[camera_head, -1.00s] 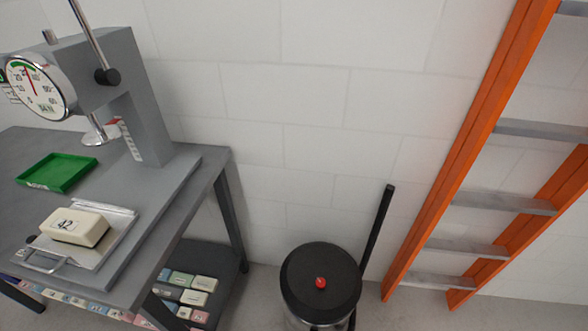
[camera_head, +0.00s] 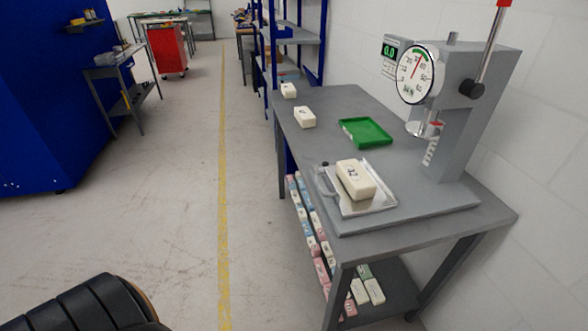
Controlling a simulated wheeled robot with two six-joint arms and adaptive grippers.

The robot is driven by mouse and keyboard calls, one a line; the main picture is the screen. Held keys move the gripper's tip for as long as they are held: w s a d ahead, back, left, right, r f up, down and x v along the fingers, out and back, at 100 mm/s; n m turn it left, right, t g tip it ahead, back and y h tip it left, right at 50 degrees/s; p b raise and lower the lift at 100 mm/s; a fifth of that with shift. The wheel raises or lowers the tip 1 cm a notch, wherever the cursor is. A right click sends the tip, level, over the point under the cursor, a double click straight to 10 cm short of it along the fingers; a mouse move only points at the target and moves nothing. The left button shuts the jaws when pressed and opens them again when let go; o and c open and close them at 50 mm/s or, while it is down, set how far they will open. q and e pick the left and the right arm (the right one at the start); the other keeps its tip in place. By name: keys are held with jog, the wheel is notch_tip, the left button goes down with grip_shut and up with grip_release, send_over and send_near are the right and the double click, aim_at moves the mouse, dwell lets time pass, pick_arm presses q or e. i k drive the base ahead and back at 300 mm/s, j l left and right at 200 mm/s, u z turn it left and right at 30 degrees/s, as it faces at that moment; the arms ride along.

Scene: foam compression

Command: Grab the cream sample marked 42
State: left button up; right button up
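The cream sample marked 42 (camera_head: 356,180) is a block lying on a metal sliding plate (camera_head: 378,206) at the base of the grey compression tester (camera_head: 452,120). The plate has a handle on its left side. The tester's press foot (camera_head: 424,128) is above and behind the block, apart from it. Neither of my grippers shows in the head view. A black ribbed part, probably of my own arm, shows at the bottom left.
The tester stands on a grey table (camera_head: 415,232) with a green tray (camera_head: 366,132) and two other cream blocks (camera_head: 304,117) (camera_head: 288,90). Open floor (camera_head: 160,210) lies left of the table; a blue cabinet (camera_head: 40,110) stands beyond.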

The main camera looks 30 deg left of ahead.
aim_at(360, 185)
jog(key=u, duration=0.5)
jog(key=i+j+u, duration=0.1)
jog(key=j, duration=0.2)
jog(key=i+j+u, duration=0.1)
jog(key=j, duration=0.2)
jog(key=i+j+u, duration=0.1)
jog(key=j, duration=0.15)
